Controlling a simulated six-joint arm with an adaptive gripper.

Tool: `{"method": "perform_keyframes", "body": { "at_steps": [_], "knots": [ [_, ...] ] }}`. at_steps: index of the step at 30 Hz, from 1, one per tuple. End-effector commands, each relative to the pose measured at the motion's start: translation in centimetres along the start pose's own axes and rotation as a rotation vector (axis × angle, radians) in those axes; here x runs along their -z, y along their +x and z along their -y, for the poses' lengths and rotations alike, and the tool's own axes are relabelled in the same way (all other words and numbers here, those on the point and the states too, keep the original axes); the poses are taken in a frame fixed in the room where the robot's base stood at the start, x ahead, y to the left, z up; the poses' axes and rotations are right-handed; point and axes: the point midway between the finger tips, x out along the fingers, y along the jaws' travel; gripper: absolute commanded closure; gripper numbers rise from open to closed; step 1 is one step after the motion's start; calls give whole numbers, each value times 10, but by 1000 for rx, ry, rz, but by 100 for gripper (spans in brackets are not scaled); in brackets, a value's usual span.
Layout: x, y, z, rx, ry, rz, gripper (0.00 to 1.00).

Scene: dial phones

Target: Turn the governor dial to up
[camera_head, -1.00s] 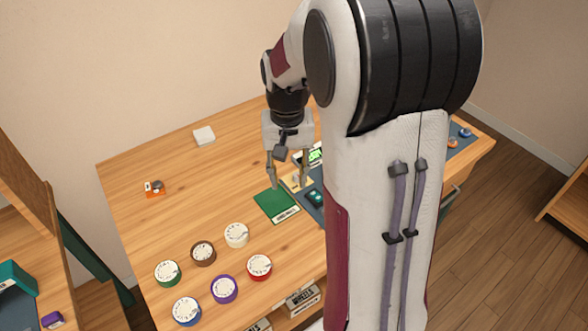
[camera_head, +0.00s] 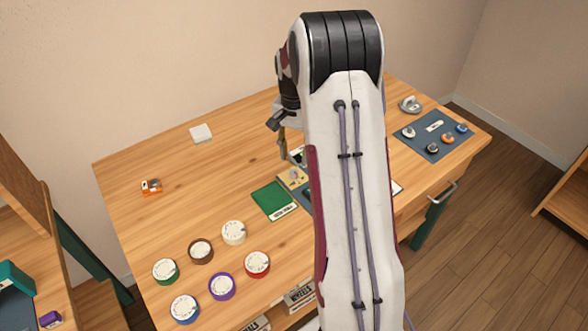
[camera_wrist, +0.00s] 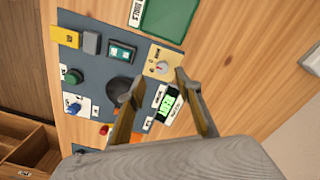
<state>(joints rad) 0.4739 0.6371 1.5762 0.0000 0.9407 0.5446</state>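A dial with a pale round knob (camera_wrist: 159,68) sits on a tan plate (camera_wrist: 169,54) at the edge of a grey-blue panel (camera_wrist: 100,48). Its lettering is too small to read, so I cannot confirm that it is the governor dial. The tan plate also shows in the head view (camera_head: 292,177), partly beside my arm. My gripper (camera_wrist: 159,77) is open and empty, with its two fingers apart on either side of the knob in the wrist view. I cannot tell the height of the fingertips above it. In the head view my arm hides most of the gripper.
A lit green display (camera_wrist: 168,102), a dark round knob (camera_wrist: 120,89) and several small controls share the panel. A green mat (camera_head: 273,200) lies beside it. Several colored dials, including a red one (camera_head: 257,264), stand at the front left. Another control panel (camera_head: 421,150) lies at right.

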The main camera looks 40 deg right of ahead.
Motion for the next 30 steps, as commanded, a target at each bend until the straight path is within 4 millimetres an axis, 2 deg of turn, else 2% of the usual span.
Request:
{"method": "perform_keyframes", "body": {
  "at_steps": [2,7,20,26,30],
  "knots": [
    [6,-6,4,8,37,-13,66],
    [5,-6,3,7,92,-10,66],
    [4,-5,3,7,105,-10,66],
    [4,2,3,6,104,-10,66],
    [5,14,3,6,104,-9,66]
  ]
}}
